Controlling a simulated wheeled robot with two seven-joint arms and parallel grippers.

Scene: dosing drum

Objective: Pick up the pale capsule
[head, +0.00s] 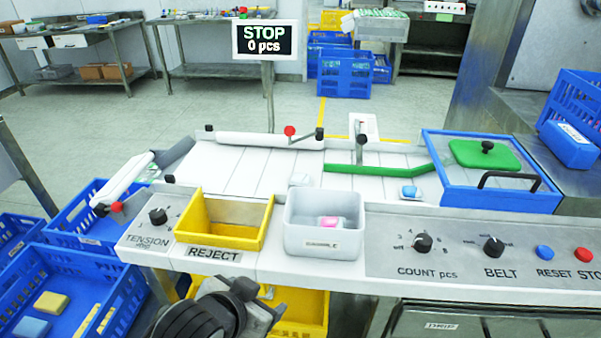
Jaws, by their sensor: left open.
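A small pale, whitish capsule (299,180) lies on the white belt, just behind the grey-white sample bin (323,246). A second piece, blue and white (410,191), lies on the belt farther right, near the green guide bar. A pink and white piece (329,222) lies inside the sample bin. My left gripper (238,296) is dark and shows at the bottom edge, in front of the console and below the reject bin. It is open, and I see nothing in it. It is well apart from the pale capsule. My right gripper is out of view.
The yellow reject bin (262,220) and the sample bin stand at the console's front edge. A green guide bar (352,168) and a lever (290,131) stand over the belt. A blue frame with a green lid (485,154) is at right. The sign (264,40) reads STOP, 0 pcs.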

